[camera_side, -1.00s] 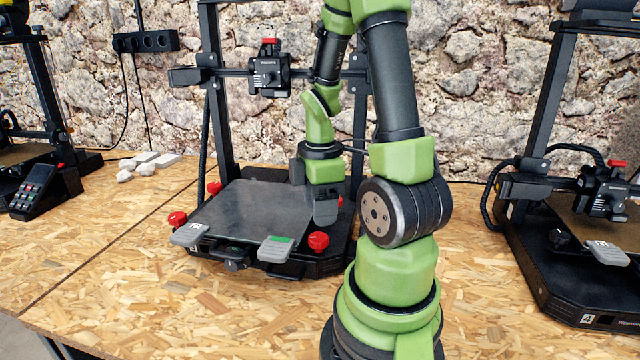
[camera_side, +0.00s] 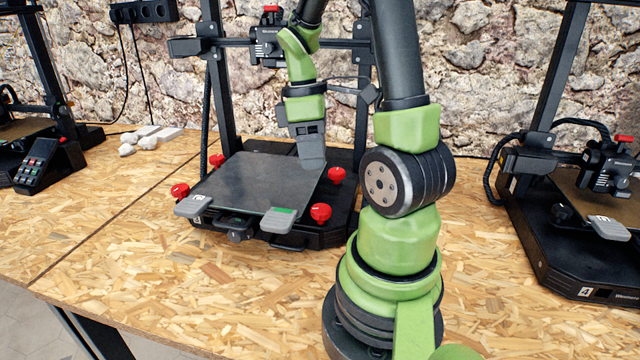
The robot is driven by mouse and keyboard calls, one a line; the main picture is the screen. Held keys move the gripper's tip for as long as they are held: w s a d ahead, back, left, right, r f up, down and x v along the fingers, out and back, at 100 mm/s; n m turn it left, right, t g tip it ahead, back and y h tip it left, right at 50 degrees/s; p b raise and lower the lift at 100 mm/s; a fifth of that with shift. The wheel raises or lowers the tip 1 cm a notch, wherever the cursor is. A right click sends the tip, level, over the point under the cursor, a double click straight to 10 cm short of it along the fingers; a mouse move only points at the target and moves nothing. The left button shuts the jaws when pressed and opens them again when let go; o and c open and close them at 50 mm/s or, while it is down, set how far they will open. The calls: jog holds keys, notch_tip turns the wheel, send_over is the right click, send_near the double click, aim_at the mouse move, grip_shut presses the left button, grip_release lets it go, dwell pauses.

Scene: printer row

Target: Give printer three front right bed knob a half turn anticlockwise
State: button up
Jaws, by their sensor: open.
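The middle printer (camera_side: 203,90), whose number I cannot read clearly, has a dark grey bed (camera_side: 245,182) with red knobs at its corners. Its front right knob (camera_side: 321,212) sits beside the bed's front right corner, next to a grey tab with a green strip (camera_side: 279,219). The rear right knob (camera_side: 336,175) is in plain view. My gripper (camera_side: 312,163) points down over the bed's right edge, behind and above the front right knob and apart from it. It is open, with nothing visible in it; its finger gap is hard to see.
Other red knobs sit at the front left (camera_side: 180,190) and rear left (camera_side: 217,160). A printer marked 4 (camera_side: 560,262) stands at the right, another printer at the left. The board table (camera_side: 150,275) is clear in front.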

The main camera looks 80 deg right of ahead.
aim_at(321, 208)
jog(key=f+m+g, duration=0.1)
jog(key=f+m, duration=0.1)
jog(key=f, duration=0.1)
jog(key=f+m, duration=0.1)
jog(key=f, duration=0.2)
jog(key=s+f+m+g, duration=0.1)
jog(key=f+m, duration=0.1)
jog(key=f, duration=0.1)
jog(key=shift+a+f+m+g, duration=0.3)
jog(key=shift+c, duration=0.4)
jog(key=c, duration=0.6)
